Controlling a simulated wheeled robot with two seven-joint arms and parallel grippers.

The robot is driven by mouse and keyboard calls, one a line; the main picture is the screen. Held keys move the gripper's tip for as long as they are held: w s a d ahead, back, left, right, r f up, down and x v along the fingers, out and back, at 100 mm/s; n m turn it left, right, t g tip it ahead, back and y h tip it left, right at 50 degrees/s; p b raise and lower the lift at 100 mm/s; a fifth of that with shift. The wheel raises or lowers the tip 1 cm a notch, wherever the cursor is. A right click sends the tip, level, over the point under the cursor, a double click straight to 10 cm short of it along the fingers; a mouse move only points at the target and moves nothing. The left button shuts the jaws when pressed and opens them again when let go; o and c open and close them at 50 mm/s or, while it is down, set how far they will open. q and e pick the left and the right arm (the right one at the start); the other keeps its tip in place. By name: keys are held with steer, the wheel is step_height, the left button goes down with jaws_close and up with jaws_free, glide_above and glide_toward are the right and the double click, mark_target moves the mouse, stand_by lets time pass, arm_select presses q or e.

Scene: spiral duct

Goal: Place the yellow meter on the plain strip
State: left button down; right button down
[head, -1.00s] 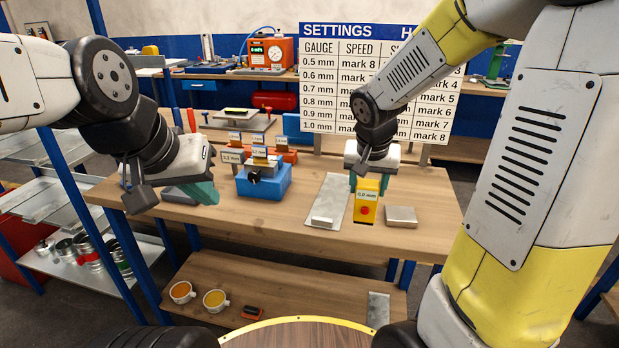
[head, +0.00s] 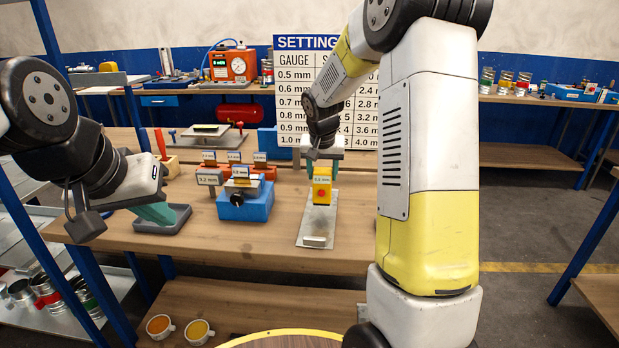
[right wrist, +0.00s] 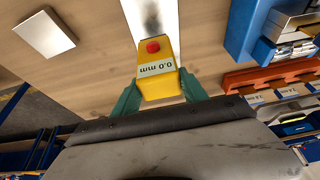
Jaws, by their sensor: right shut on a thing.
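The yellow meter (head: 322,186) has a red button and a label reading 0.0 mm in the right wrist view (right wrist: 155,72). My right gripper (right wrist: 158,98) is shut on it, a green finger on each side. In the head view the meter is over the far part of the plain metal strip (head: 316,228), which lies lengthwise on the bench with a small raised block at its near end. I cannot tell whether the meter touches the strip. My left gripper (head: 158,213) hangs above the left of the bench, seen from the side; its fingertip gap does not show.
A blue device (head: 245,204) with tags stands left of the strip. A grey tray (head: 163,219) lies beneath my left gripper. The settings board (head: 300,95) stands behind. A flat metal plate (right wrist: 44,34) lies on bare bench in the right wrist view.

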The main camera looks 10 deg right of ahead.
mark_target(321, 181)
steer(key=shift+w+f, duration=0.1)
steer(key=shift+w, duration=0.75)
steer(key=shift+f, duration=1.7)
steer(key=shift+f, duration=0.15)
steer(key=c, duration=0.6)
jaws_free()
